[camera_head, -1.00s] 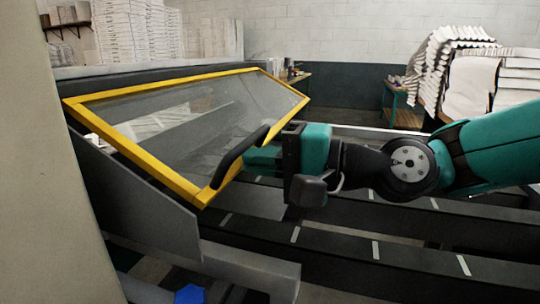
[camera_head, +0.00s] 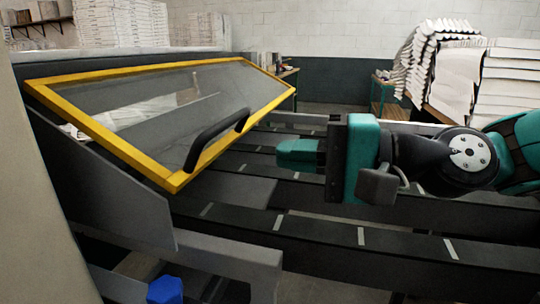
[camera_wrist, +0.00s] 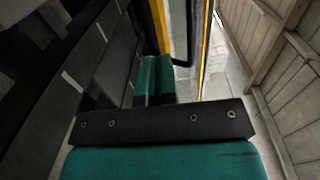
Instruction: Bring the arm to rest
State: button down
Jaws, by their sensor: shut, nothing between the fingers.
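My gripper (camera_head: 297,153) is shut and empty in the head view, pointing left over the dark rails. Its teal fingers sit together in the wrist view (camera_wrist: 155,80). To its left is a clear guard panel (camera_head: 165,115) in a yellow frame (camera_head: 110,138), tilted, with a black handle (camera_head: 215,138) near its front corner. A visible gap separates my fingertips from the handle. The yellow frame also shows beyond my fingers in the wrist view (camera_wrist: 207,50).
Dark conveyor rails (camera_head: 380,238) with pale marks run below my arm. A blue object (camera_head: 165,290) is low at the front left. Stacks of white boxed filters stand at back left (camera_head: 120,25) and back right (camera_head: 508,85). Open floor lies behind the rails.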

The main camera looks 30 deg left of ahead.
jog(key=s+d+n+t+h+p, duration=0.1)
jog(key=s+d+h+p, duration=0.2)
jog(key=d, duration=0.6)
jog(key=s+d+f+n+t+h+p, duration=0.1)
jog(key=s+d+n+h+p, duration=0.1)
jog(key=d, duration=0.8)
jog(key=s+d+n+t+h+p, duration=0.1)
jog(key=s+d+h+p, duration=0.3)
jog(key=d, duration=0.6)
jog(key=h+p, duration=0.2)
jog(key=h, duration=0.1)
jog(key=shift+s+d+f+n+h, duration=0.15)
jog(key=shift+s+d+n+h, duration=0.1)
jog(key=shift+n+h, duration=0.15)
